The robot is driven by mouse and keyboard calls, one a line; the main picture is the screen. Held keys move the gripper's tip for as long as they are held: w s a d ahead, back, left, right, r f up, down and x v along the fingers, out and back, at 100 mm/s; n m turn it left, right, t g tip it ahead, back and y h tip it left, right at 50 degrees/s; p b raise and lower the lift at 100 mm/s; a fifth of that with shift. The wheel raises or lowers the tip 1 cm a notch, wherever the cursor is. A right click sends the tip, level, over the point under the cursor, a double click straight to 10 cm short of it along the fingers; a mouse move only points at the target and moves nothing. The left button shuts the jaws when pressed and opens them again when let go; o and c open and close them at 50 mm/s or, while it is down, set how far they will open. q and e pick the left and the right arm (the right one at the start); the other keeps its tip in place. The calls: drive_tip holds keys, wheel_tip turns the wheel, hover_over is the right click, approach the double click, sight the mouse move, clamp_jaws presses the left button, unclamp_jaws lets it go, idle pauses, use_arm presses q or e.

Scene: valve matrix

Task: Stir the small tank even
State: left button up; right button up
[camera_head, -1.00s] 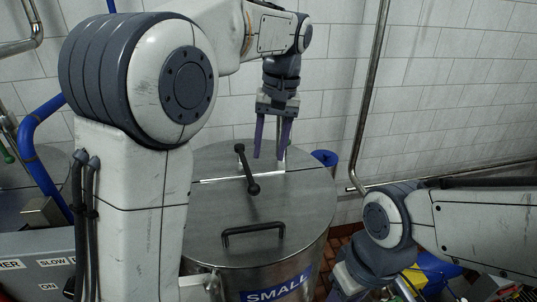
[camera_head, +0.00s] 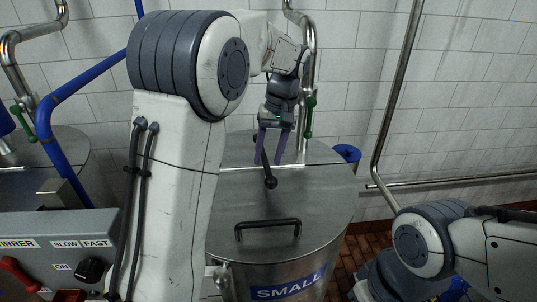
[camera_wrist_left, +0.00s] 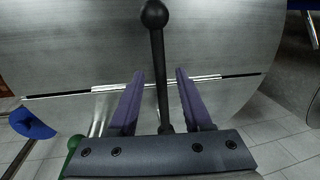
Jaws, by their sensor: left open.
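The small tank (camera_head: 290,265) stands in the middle of the head view, with a blue label reading SMALL and a steel lid (camera_head: 320,210). A black crank lever (camera_head: 270,182) with a ball end sits on the lid; it also shows in the left wrist view (camera_wrist_left: 158,60). My left gripper (camera_head: 268,160) is open above the lid. In the left wrist view its purple fingers (camera_wrist_left: 160,85) stand on either side of the lever's bar, with gaps visible. Its far end is partly hidden by the gripper. My right gripper is not visible.
A grey control box (camera_head: 45,255) at lower left carries STIRRER, SLOW, FAST and ON labels, a red handle (camera_head: 18,275) and a black knob (camera_head: 90,270). A black lid handle (camera_head: 267,227) stands in front. A green-handled valve (camera_head: 310,115) and pipe stand behind the gripper.

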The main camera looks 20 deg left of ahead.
use_arm(q)
drive_tip(key=shift+f, duration=0.3)
clamp_jaws()
idle(1.3)
